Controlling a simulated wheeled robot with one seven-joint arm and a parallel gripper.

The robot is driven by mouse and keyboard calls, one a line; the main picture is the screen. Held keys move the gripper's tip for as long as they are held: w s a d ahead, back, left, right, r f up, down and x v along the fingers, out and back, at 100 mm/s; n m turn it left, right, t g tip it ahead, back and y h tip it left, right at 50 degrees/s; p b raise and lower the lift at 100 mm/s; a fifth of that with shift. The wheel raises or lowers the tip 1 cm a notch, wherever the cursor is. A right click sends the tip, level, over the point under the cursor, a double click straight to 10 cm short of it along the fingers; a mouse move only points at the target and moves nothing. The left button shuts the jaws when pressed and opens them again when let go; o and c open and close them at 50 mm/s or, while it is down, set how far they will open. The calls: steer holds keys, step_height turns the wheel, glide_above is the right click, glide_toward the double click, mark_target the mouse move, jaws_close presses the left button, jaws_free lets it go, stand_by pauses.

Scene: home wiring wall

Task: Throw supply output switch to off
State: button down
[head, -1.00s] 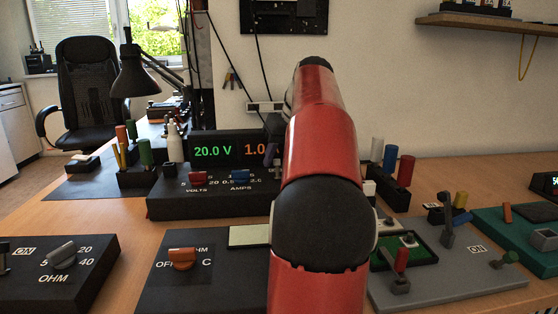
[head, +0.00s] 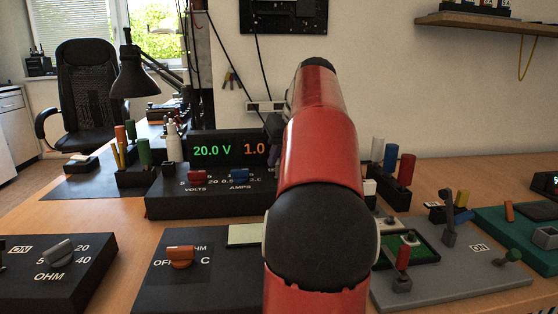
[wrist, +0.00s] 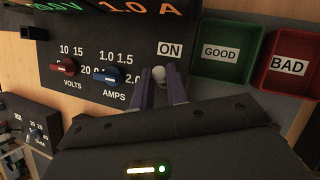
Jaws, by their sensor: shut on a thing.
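The black power supply (head: 228,206) stands on the bench and its display reads 20.0 V and 1.0. It has a red VOLTS knob (wrist: 63,66) and a blue AMPS knob (wrist: 107,75). To the right of these in the wrist view is an ON label (wrist: 170,49). Just below the label is the pale round tip of the output switch (wrist: 159,73). My gripper (wrist: 160,82) is shut on this switch, with purple-grey fingers on either side of it. In the head view my arm hides the switch and most of the gripper.
A green GOOD bin (wrist: 229,67) and a red BAD bin (wrist: 298,95) sit right of the supply in the wrist view. An OHM box (head: 52,268), an orange-knob meter (head: 180,258) and a grey switch board (head: 455,275) stand in front.

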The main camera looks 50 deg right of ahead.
steer(key=t+h+b, duration=0.1)
steer(key=b, duration=0.2)
steer(key=s+a+t+h+b, duration=0.1)
steer(key=t+b, duration=0.1)
steer(key=b, duration=0.1)
steer(key=s+a+f+t+h+b, duration=0.1)
steer(key=b, duration=0.2)
steer(key=shift+n+t, duration=0.3)
steer(key=shift+n, duration=0.1)
steer(key=shift+s+a+t+h+b, duration=0.2)
steer(key=shift+s+t+h+b, duration=0.2)
steer(key=shift+t+h+b, duration=0.45)
steer(key=shift+s+a+f+n+t+h+b, duration=0.15)
steer(key=shift+n+t+h+b, duration=0.1)
steer(key=shift+t, duration=0.2)
steer(key=shift+s+a+n+t+h+b, duration=0.1)
steer(key=shift+n+t+h, duration=0.15)
steer(key=shift+t, duration=0.15)
steer(key=c, duration=1.4)
jaws_free()
steer(key=shift+s, duration=0.1)
